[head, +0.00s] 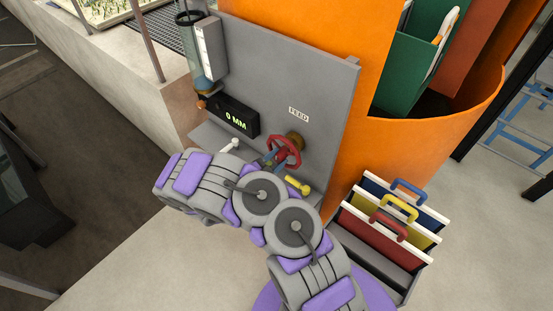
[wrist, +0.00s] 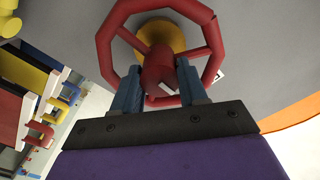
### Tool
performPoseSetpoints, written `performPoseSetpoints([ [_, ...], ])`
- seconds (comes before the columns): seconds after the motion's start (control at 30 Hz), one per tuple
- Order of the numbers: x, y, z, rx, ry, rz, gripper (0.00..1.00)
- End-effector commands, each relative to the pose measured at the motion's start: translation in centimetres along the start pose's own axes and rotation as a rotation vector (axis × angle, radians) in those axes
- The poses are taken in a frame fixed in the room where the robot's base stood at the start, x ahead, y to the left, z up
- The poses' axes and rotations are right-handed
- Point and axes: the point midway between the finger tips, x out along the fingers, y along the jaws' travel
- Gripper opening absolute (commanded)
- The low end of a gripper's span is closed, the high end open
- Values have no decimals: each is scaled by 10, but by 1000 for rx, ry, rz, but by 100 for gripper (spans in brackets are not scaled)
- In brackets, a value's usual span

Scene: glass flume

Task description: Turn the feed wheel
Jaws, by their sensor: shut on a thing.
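The red feed wheel (head: 284,151) stands on the grey panel (head: 340,85), below and left of a white FEED label (head: 299,114). In the wrist view the wheel (wrist: 108,42) is a red octagonal rim with spokes and a red hub, in front of a yellow boss (wrist: 160,34). My gripper (wrist: 158,80) has its two blue fingers on either side of the red hub part and is shut on the wheel. In the head view my gripper (head: 270,160) is small and partly hidden by the wheel and my arm.
A black display (head: 234,116) reads 0 MM. A white lever (head: 229,145) and a yellow handle (head: 298,186) flank my arm. A rack of blue, yellow and red handled panels (head: 388,232) stands at right on the floor. A large orange drum (head: 425,150) rises behind it.

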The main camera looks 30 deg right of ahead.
Motion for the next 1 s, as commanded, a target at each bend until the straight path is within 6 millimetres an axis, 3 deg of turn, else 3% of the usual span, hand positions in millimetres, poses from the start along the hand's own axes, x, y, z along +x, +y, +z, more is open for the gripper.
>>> performPoseSetpoints([
  [0.4,-1,2,3,-9,-8,3,0],
  [0.43,-1,2,3,-9,-8,3,44],
  [0.67,-1,2,1,-6,-4,2,66],
  [1.0,-4,1,0,-5,-3,-1,67],
])
